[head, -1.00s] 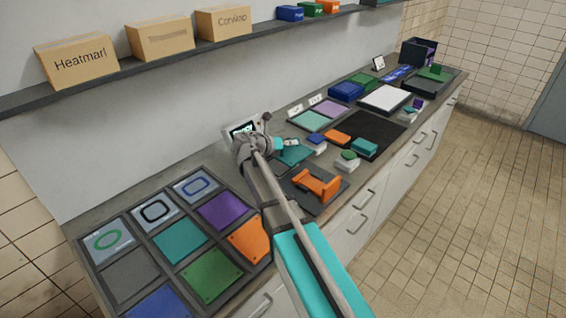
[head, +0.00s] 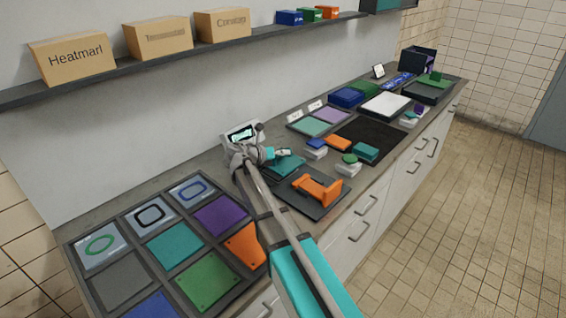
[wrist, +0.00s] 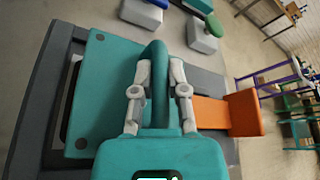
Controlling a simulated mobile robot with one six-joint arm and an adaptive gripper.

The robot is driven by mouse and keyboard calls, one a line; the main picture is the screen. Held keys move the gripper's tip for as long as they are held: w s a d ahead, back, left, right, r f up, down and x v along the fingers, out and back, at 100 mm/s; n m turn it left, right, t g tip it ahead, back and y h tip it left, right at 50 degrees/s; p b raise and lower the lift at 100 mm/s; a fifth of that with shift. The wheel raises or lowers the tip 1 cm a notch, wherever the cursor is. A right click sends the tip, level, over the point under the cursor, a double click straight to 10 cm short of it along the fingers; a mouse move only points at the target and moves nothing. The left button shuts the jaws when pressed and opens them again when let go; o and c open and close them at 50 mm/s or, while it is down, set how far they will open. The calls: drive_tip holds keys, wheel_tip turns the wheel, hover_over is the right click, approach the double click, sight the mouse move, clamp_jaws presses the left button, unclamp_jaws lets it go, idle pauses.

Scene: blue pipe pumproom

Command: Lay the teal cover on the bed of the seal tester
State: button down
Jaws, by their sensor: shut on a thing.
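The teal cover (wrist: 103,90) is a flat plate with round dark corner spots and a raised teal grip (wrist: 158,75). My gripper (wrist: 159,95) is shut on this grip, one finger on each side. In the head view, my gripper (head: 273,153) holds the cover (head: 288,165) at the seal tester (head: 318,205), a dark base with an orange clamp (head: 318,188). In the wrist view, the cover lies over the dark grey bed (wrist: 45,95), with a dark outline showing past its left edge. Whether it touches the bed, I cannot tell.
A small display (head: 241,134) stands behind my gripper. A divided tray (head: 130,262) of coloured plates and ring seals lies at left. Small blocks with coloured tops (head: 348,166) and a black mat (head: 372,138) lie at right.

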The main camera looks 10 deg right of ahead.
sight(280, 160)
drive_tip(key=shift+w+a+f+b, duration=0.15)
drive_tip(key=shift+w+f+b, duration=0.05)
drive_tip(key=shift+f+b, duration=0.25)
drive_tip(key=shift+w+a+f+b, duration=0.1)
drive_tip(key=shift+w+f+b, duration=0.05)
drive_tip(key=shift+f+b, duration=1.35)
drive_tip(key=shift+f, duration=0.05)
drive_tip(key=shift+f, duration=0.1)
drive_tip(key=c, duration=0.7)
unclamp_jaws()
drive_tip(key=shift+o, duration=0.2)
drive_tip(key=shift+s+a+r, duration=0.1)
drive_tip(key=shift+a+r, duration=0.05)
drive_tip(key=shift+r, duration=0.05)
drive_tip(key=p+v, duration=0.3)
drive_tip(key=v, duration=0.7)
drive_tip(key=shift+a+r+p, duration=0.1)
drive_tip(key=shift+a+p, duration=0.05)
drive_tip(key=shift+p, duration=0.15)
drive_tip(key=shift+s+a+r, duration=0.15)
drive_tip(key=shift+s+a, duration=0.15)
drive_tip(key=shift+a, duration=0.3)
